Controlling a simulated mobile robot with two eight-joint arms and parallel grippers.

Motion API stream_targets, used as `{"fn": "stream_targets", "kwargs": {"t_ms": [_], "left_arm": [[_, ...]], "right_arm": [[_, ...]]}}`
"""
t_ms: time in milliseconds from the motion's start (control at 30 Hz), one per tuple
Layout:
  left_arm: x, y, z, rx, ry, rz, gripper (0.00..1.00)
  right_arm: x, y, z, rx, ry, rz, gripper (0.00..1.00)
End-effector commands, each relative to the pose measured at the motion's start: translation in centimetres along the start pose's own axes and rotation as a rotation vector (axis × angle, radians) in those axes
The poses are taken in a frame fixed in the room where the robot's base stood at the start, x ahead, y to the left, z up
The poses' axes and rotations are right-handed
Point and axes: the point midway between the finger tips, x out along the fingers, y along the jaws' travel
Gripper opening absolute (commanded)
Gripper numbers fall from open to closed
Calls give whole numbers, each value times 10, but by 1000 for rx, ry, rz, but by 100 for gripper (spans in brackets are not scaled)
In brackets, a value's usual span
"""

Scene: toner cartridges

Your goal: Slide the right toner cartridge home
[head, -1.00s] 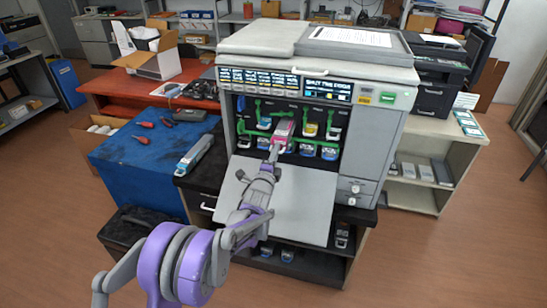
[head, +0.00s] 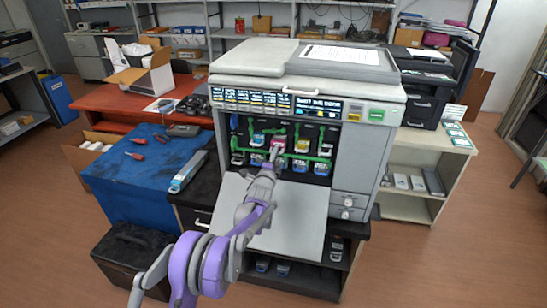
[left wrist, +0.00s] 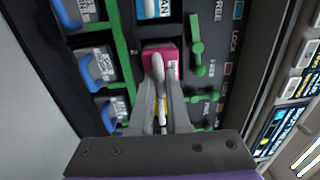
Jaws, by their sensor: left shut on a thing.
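The magenta toner cartridge (head: 278,141) sits in the upper row of the printer's open bay, mostly inside its slot. In the left wrist view its pink front end (left wrist: 172,53) shows at the slot mouth. My left gripper (head: 274,155) reaches in over the lowered front door. Its fingers (left wrist: 160,80) are shut on the cartridge's pale front grip, partly hiding it. A green lever (left wrist: 198,48) stands beside the slot, near the LOCK and FREE labels. How deep the cartridge sits is hard to tell. My right gripper is not in view.
A cyan cartridge (head: 257,139) and a yellow one (head: 304,143) flank the slot. Blue-handled units (head: 300,165) fill the lower row. The lowered door (head: 285,220) lies below my arm. A loose grey cartridge (head: 188,171) lies left of the printer, near the blue table (head: 125,180).

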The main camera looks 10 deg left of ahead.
Motion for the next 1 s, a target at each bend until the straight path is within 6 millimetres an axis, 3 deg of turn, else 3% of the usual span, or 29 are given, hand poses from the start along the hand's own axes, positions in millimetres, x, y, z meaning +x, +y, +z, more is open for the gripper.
{"fn": "stream_targets", "kwargs": {"t_ms": [200,467,500,667,900,1000], "left_arm": [[18,-1,0,-1,0,-2,0],[19,1,0,0,0,0,0],[19,1,0,0,0,0,18],[18,1,0,0,0,0,47],[18,2,0,0,-1,2,51],[18,2,0,0,-1,2,69]], "right_arm": [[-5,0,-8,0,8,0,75],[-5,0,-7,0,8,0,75],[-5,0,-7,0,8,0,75],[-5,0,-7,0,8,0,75],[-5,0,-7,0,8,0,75],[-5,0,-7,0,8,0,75]]}}
